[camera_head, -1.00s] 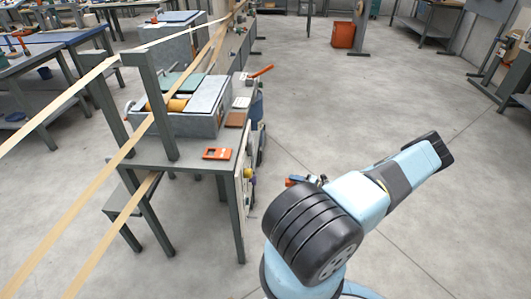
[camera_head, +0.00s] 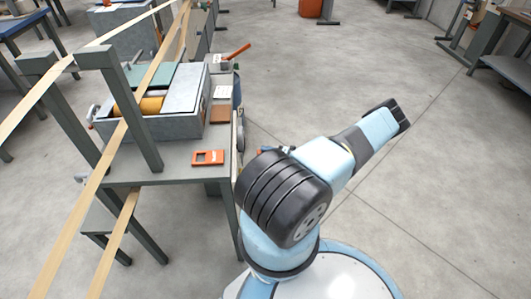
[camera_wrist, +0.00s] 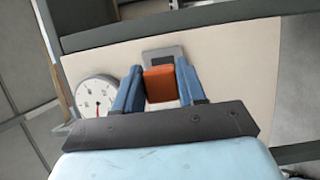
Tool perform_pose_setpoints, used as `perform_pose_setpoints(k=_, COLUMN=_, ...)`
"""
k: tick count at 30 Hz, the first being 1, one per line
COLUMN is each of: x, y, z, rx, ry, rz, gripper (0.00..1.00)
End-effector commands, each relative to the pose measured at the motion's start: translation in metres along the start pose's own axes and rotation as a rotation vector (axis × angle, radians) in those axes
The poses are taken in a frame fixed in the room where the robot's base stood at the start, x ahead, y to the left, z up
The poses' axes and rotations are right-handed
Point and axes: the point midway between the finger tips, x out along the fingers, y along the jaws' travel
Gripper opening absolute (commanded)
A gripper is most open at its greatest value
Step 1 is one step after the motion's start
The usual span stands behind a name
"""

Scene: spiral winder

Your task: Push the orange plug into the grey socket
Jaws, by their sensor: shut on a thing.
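In the wrist view my gripper (camera_wrist: 161,88) is shut on the orange plug (camera_wrist: 160,82), with one blue finger on each side of it. The grey socket (camera_wrist: 162,54) is set in a pale panel, and its upper part shows just beyond the plug. The plug overlaps the socket's lower part in this view; I cannot tell whether they touch or how deep the plug sits. In the head view the gripper is mostly hidden behind my arm, beside the bench's right side, and the plug and socket cannot be made out.
A round dial gauge (camera_wrist: 97,97) is on the pale panel (camera_wrist: 233,60) left of the gripper. A dark bench edge (camera_wrist: 190,17) runs above. In the head view, an orange-framed item (camera_head: 208,158) lies on the bench. The floor (camera_head: 440,180) to the right is clear.

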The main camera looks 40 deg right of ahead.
Motion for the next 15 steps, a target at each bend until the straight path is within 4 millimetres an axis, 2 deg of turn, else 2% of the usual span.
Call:
perform_pose_setpoints(k=5, x=0.003, y=0.0, z=-0.001, rx=0.0, ry=-0.001, rz=0.0, gripper=0.14)
perform_pose_setpoints(k=15, x=0.025, y=0.0, z=-0.01, rx=0.0, ry=-0.003, rz=0.002, gripper=0.14)
